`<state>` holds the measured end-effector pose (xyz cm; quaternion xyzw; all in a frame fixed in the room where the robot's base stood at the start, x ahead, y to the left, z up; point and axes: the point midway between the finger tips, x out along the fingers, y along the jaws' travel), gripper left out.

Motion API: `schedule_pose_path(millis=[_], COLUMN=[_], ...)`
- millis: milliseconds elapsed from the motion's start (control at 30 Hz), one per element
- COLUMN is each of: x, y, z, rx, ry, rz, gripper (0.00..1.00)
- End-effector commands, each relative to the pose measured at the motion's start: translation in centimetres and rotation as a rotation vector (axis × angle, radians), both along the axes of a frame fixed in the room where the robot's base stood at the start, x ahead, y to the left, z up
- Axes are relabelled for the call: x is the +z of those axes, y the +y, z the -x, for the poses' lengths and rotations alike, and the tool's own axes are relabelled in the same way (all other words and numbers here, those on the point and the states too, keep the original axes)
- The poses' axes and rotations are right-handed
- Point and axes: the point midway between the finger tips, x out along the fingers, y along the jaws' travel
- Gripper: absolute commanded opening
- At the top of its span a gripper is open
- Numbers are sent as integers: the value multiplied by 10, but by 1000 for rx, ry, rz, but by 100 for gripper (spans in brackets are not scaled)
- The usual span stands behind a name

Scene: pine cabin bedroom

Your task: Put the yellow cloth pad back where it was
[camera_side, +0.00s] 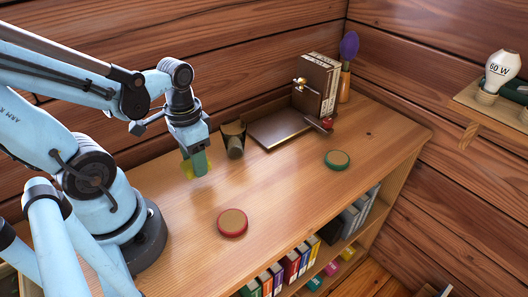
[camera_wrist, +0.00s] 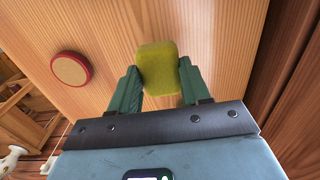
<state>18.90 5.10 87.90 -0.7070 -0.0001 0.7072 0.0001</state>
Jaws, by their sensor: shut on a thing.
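The yellow cloth pad (camera_wrist: 158,68) is held between the two green fingers of my gripper (camera_wrist: 160,85) in the wrist view. In the side view the pad (camera_side: 187,170) shows as a small yellow patch beside the fingers of my gripper (camera_side: 199,164). My gripper points down over the left part of the wooden shelf top (camera_side: 280,195). I cannot tell whether the pad touches the wood. A red-rimmed round coaster (camera_side: 232,223) and a green-rimmed round coaster (camera_side: 337,160) lie on the top; the red one also shows in the wrist view (camera_wrist: 71,69).
A dark cup-like holder (camera_side: 234,139) stands just right of my gripper, near the back wall. A metal tray (camera_side: 283,127) and an upright wooden rack (camera_side: 314,85) are further right. Books (camera_side: 291,266) fill the shelf below. The middle of the top is clear.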

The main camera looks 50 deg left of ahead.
Motion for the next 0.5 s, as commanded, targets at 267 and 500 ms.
schedule_pose_path(millis=[267, 500], x=[-16, -32], y=[0, 0], z=[0, 0], rx=[0, 0], ry=[0, 0], rz=[0, 0], gripper=[18, 18])
